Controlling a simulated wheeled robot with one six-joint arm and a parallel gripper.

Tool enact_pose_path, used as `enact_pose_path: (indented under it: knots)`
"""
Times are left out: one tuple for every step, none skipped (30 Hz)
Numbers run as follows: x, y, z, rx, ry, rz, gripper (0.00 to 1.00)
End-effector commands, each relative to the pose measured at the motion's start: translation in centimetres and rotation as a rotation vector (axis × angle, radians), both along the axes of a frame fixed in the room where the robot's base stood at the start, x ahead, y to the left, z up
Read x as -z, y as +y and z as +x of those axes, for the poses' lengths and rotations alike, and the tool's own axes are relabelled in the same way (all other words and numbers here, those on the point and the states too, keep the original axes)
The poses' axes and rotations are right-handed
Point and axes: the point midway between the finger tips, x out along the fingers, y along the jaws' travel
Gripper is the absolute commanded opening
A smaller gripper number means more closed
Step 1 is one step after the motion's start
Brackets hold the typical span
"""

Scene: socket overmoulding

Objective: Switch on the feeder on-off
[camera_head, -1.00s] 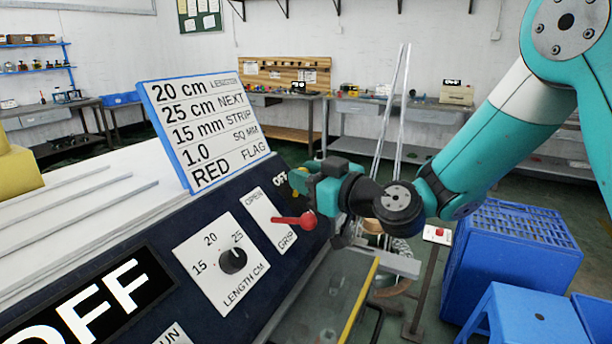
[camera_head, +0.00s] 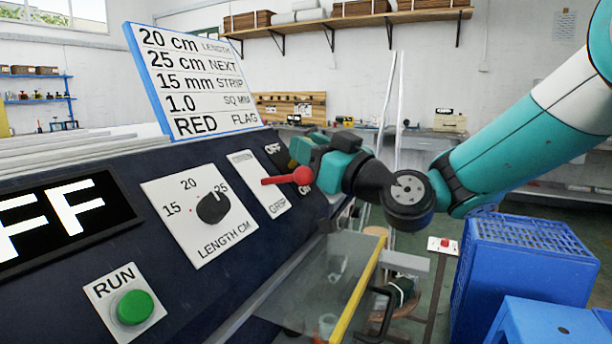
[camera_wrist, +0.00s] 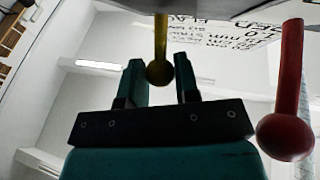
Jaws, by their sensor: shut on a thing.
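The feeder switch plate (camera_head: 273,149) is on the dark sloped panel, with OFF at its upper end and ON at its lower end, partly hidden by my gripper. My gripper (camera_head: 299,152) is at the plate's upper part, near the OFF word. In the wrist view, a yellow lever with a ball end (camera_wrist: 159,72) stands between the two fingers of my gripper (camera_wrist: 161,80), which are shut on it. In the head view the lever is mostly hidden by the fingers.
The red-knobbed grip lever (camera_head: 302,175) is close beside my gripper, and also shows at the right of the wrist view (camera_wrist: 286,135). The length dial (camera_head: 213,208) and green RUN button (camera_head: 134,307) are further left. Blue crates (camera_head: 520,265) stand at right.

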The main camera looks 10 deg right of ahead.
Motion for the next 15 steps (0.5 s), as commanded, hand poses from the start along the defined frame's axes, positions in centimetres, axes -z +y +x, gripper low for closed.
enact_pose_path:
  knots:
    - [0.85,-0.16,0.02,0.004,-0.015,0.015,0.06]
    - [0.81,-0.20,-0.01,0.004,-0.021,0.024,0.06]
    - [0.74,-0.24,-0.05,0.004,-0.027,0.033,0.06]
    - [0.70,-0.27,-0.07,0.004,-0.031,0.039,0.06]
    - [0.67,-0.29,-0.09,0.003,-0.035,0.044,0.06]
    - [0.60,-0.32,-0.12,0.003,-0.037,0.051,0.06]
    - [0.55,-0.33,-0.13,0.002,-0.039,0.054,0.06]
    - [0.49,-0.35,-0.14,0.003,-0.040,0.056,0.06]
    - [0.40,-0.36,-0.16,0.002,-0.042,0.059,0.06]
    - [0.35,-0.37,-0.16,0.002,-0.042,0.060,0.06]
    - [0.30,-0.37,-0.16,0.002,-0.042,0.060,0.06]
    - [0.25,-0.38,-0.16,0.002,-0.042,0.060,0.06]
    - [0.23,-0.38,-0.16,0.002,-0.041,0.061,0.06]
    - [0.22,-0.38,-0.16,0.002,-0.041,0.061,0.06]
    - [0.22,-0.38,-0.16,0.002,-0.041,0.061,0.06]
